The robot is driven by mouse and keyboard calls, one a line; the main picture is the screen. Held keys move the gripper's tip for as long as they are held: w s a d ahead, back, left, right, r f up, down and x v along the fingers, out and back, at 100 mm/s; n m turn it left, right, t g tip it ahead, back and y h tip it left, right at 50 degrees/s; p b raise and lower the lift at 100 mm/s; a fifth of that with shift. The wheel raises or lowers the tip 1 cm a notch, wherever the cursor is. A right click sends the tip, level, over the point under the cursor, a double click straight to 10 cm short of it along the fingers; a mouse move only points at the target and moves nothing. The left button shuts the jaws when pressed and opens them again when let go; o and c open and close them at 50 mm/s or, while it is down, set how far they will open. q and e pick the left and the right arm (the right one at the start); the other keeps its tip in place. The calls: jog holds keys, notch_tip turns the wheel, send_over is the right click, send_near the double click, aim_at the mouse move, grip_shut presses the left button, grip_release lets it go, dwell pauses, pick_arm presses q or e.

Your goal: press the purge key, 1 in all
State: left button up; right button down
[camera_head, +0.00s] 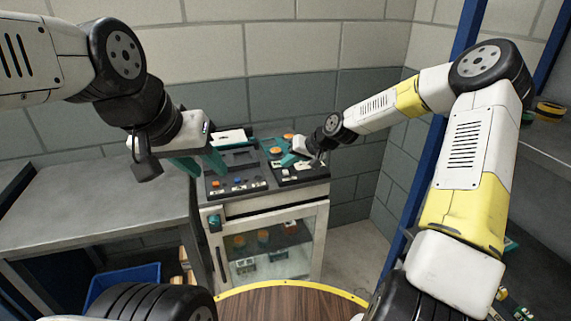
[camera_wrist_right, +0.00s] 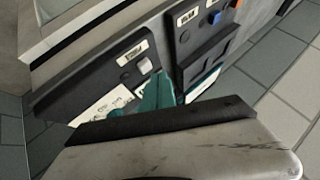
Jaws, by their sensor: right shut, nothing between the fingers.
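The grey control panel (camera_head: 238,188) sits on top of a white cabinet. It carries small keys with white labels, including a blue key (camera_wrist_right: 216,17). A pale key (camera_wrist_right: 145,66) beside a label shows in the right wrist view; the lettering is too small to read surely, so I cannot tell which key is purge. My right gripper (camera_head: 288,160) is shut and empty, low over the panel's right part. Its teal fingertips (camera_wrist_right: 157,95) show close to the pale key; contact cannot be told. My left gripper (camera_head: 201,165) is open and empty, left of the panel.
A grey bench (camera_head: 90,205) stands at the left, with a blue bin (camera_head: 125,281) below. The cabinet has a glass door (camera_head: 268,250) with items behind it. Blue-framed shelving (camera_head: 548,140) rises at the right. A block wall is behind.

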aim_at(288, 172)
jog(key=shift+f, duration=0.1)
jog(key=shift+f, duration=0.3)
jog(key=shift+f, duration=0.5)
dwell(0.7)
jog(key=shift+r, duration=0.95)
jog(key=shift+r, duration=2.5)
